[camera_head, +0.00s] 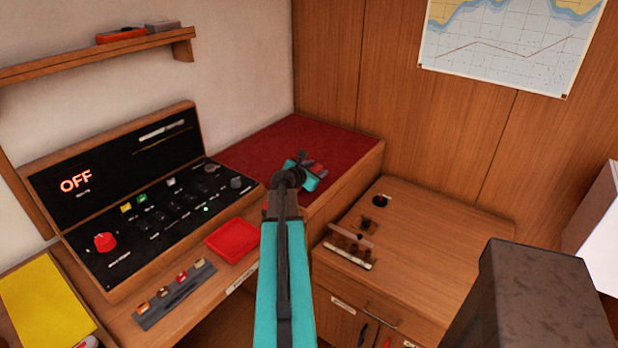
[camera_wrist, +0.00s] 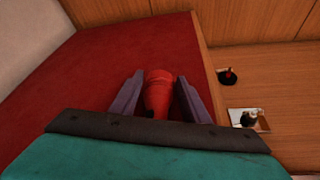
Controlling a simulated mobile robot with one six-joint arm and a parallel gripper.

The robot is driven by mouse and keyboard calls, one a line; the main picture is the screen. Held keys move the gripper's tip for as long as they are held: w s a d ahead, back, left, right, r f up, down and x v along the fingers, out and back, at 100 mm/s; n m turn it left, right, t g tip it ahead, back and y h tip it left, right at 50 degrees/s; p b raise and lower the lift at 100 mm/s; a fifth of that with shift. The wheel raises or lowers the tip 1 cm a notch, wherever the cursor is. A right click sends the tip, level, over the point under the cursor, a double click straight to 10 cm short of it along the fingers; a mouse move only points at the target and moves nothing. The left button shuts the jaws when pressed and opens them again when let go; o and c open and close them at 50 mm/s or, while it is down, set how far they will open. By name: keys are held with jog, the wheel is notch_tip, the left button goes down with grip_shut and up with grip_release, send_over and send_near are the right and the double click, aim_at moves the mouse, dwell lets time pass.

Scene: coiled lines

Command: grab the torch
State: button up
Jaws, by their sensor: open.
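A red torch (camera_wrist: 158,92) lies on the dark red cushioned surface (camera_wrist: 90,80) in the wrist view. My gripper (camera_wrist: 158,88) is open, with one finger on each side of the torch's red end. I cannot tell whether either finger touches it. The near part of the torch is hidden behind my gripper body. In the head view my gripper (camera_head: 312,166) is over the right part of the red surface (camera_head: 290,140), and the torch is mostly hidden there by my arm.
A switch panel (camera_head: 150,200) reading OFF, a red tray (camera_head: 233,240) and a yellow sheet (camera_head: 45,305) are at left. A shelf (camera_head: 90,60) hangs above.

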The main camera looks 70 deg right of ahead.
jog(key=c, duration=1)
jog(key=shift+o, duration=0.2)
jog(key=shift+r, duration=0.2)
